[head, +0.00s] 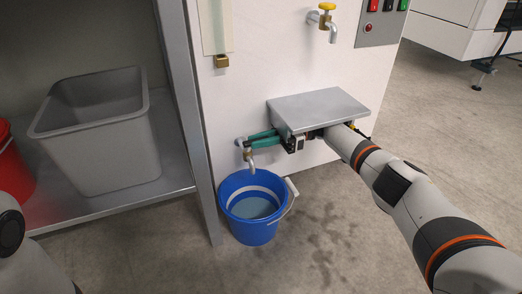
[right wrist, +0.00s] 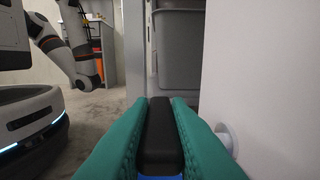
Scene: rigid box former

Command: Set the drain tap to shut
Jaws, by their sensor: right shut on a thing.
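The drain tap (head: 250,157) is a small metal spout low on the white panel, under a grey ledge and above the blue bucket. My right gripper (head: 262,139) reaches in under the ledge, its green fingers at the top of this tap. In the right wrist view the green fingers (right wrist: 159,140) are shut on a black handle (right wrist: 158,125), one finger on each side. The fingers hide the handle in the head view, so its angle to the pipe is unclear there. My left gripper is not in view.
The grey ledge (head: 318,107) sits just above my right gripper. The blue bucket (head: 252,225) holds some water and has a pale handle. A yellow-knobbed tap (head: 326,20) and a button panel (head: 381,22) are higher up. A grey bin (head: 105,150) stands left, past a metal post (head: 190,110).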

